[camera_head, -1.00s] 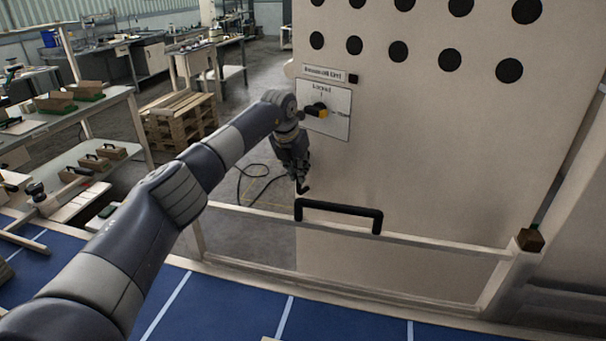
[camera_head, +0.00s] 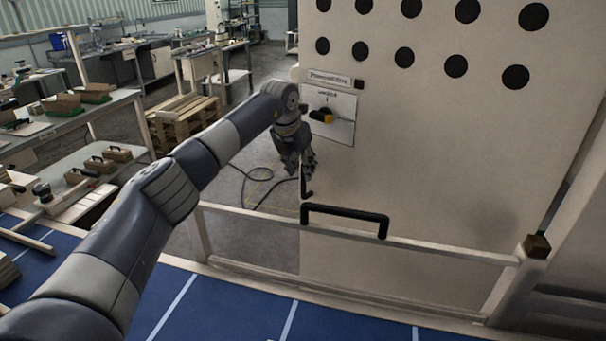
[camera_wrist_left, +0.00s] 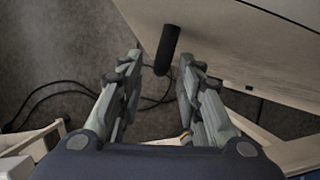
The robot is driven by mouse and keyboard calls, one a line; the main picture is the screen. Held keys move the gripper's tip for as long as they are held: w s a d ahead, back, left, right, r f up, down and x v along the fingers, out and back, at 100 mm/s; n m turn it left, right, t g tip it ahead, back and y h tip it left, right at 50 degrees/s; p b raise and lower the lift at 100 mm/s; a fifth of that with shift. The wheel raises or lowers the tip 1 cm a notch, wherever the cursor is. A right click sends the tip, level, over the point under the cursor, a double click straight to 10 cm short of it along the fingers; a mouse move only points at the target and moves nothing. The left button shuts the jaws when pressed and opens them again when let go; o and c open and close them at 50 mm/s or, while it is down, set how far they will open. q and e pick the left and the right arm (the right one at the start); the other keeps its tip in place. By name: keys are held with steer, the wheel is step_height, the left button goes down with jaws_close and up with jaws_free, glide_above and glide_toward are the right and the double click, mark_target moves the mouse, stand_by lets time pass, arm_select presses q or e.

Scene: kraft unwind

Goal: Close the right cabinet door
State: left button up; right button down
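The cabinet door (camera_head: 440,150) is a large pale beige panel with rows of black round holes. My left gripper (camera_head: 306,180) hangs beside the door's left edge, fingers pointing down. In the left wrist view its two fingers (camera_wrist_left: 158,75) are spread apart with nothing clearly held between them. A dark rounded handle (camera_wrist_left: 167,48) on the pale panel shows just beyond the fingertips; I cannot tell whether they touch. My right gripper is not in view.
A blue surface (camera_head: 240,305) lies below. Cables (camera_head: 262,183) lie on the floor, and a wooden pallet stack (camera_head: 180,125) stands behind my left arm.

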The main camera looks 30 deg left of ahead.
arm_select(q)
steer(key=v, duration=0.8)
steer(key=shift+s+r, duration=0.15)
steer(key=shift+r, duration=0.05)
